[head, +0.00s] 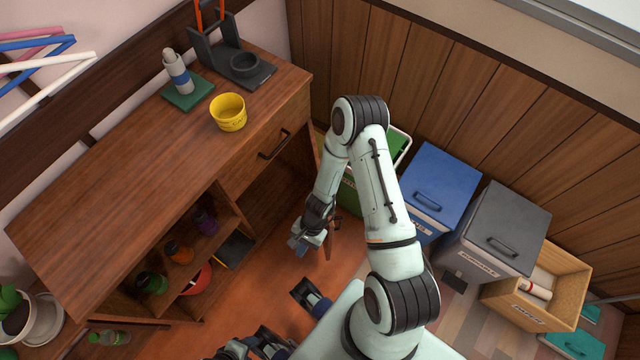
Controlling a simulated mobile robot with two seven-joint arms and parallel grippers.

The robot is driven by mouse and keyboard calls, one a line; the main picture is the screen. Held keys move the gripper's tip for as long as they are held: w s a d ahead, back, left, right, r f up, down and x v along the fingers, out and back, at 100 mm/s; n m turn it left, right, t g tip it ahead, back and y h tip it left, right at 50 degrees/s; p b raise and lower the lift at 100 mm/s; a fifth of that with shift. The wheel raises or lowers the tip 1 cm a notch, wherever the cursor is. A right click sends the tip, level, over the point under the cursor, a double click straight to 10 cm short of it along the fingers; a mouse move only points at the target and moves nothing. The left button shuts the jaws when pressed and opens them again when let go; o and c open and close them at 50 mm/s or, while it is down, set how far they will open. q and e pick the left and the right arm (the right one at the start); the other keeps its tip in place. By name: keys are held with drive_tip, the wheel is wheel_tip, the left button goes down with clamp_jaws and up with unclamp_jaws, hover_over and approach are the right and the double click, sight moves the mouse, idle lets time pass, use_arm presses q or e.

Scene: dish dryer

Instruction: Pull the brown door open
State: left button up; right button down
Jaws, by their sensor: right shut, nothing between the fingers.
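The wooden cabinet has a brown front panel (289,117) with a dark bar handle (274,144), below the right end of its top. The panel looks flush with the cabinet, so it appears closed. I cannot tell if this panel is a door or a drawer front; no other brown door with a handle is clear in view. My right gripper (301,242) is shut and empty, hanging low in front of the cabinet, below and apart from the handle. My right arm hides part of the space beside the cabinet.
Yellow bowl (229,113), bottle (177,72) and dark stand (243,68) stand on the cabinet top. Open shelves hold jars (179,252) and a red bowl (196,281). Blue (437,183) and grey (499,226) bins and a wooden crate (550,285) line the right wall.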

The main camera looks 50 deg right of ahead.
drive_tip(key=w+r+n+h, duration=0.3)
drive_tip(key=r+n+h, duration=0.4)
drive_tip(key=h, duration=0.6)
use_arm(q)
drive_tip(key=shift+s+d+f+g+b, duration=0.2)
drive_tip(key=shift+s+f+b, duration=0.2)
drive_tip(key=shift+s, duration=0.15)
drive_tip(key=shift+s+d+f+g+b, duration=0.1)
drive_tip(key=shift+s+f+g+b, duration=0.1)
drive_tip(key=shift+s+f+b, duration=0.25)
use_arm(e)
drive_tip(key=s+d+f, duration=0.2)
drive_tip(key=d+f, duration=0.4)
drive_tip(key=d, duration=0.3)
drive_tip(key=shift+s+f+m, duration=0.25)
drive_tip(key=shift+f+m, duration=0.05)
drive_tip(key=shift+m, duration=0.1)
use_arm(q)
drive_tip(key=shift+r, duration=0.15)
